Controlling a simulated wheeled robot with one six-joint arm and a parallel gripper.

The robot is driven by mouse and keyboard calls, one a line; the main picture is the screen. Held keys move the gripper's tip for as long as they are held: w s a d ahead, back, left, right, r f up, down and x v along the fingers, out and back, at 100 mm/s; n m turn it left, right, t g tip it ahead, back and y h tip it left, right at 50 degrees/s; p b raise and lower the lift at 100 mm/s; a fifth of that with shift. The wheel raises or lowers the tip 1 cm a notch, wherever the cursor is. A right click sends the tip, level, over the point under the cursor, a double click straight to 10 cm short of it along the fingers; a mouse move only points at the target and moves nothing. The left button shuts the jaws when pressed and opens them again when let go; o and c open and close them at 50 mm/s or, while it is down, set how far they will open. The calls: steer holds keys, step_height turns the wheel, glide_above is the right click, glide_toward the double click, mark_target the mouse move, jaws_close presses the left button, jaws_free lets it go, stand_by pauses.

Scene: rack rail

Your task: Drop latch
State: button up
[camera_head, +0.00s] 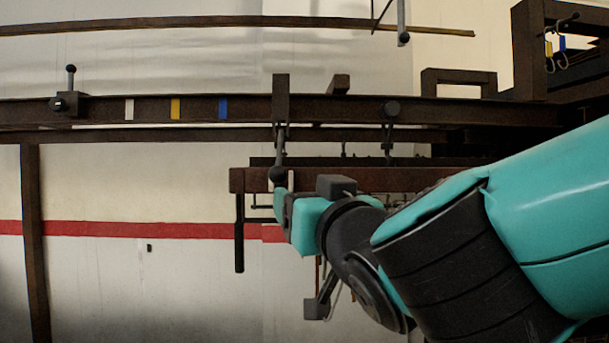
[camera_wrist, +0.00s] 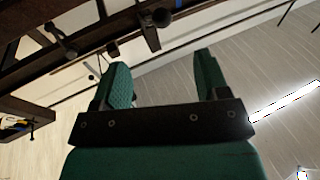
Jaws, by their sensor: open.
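Which part is the latch is not certain. My gripper (camera_head: 290,213), with teal fingers, is just below this knob in the head view; contact cannot be told. In the wrist view my gripper (camera_wrist: 162,72) is open, with nothing between its fingers. A small block with an upright knob (camera_head: 68,100) sits at the rail's left.
The long dark rail (camera_head: 330,110) carries white, yellow and blue marks. Hooks (camera_head: 556,55) hang at upper right.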

mark_target(281, 176)
steer(key=p+x, duration=0.3)
steer(key=x, duration=0.1)
steer(key=p+x, duration=0.3)
steer(key=x, duration=0.1)
steer(key=r+p+x, duration=0.1)
steer(key=p+x, duration=0.2)
steer(key=x, duration=0.1)
steer(key=shift+w+a, duration=0.1)
steer(key=shift+w, duration=0.15)
steer(key=shift+w+a+r, duration=0.1)
steer(key=shift+w+a, duration=0.1)
steer(key=shift+w, duration=0.45)
steer(key=c, duration=0.8)
steer(key=shift+c, duration=0.2)
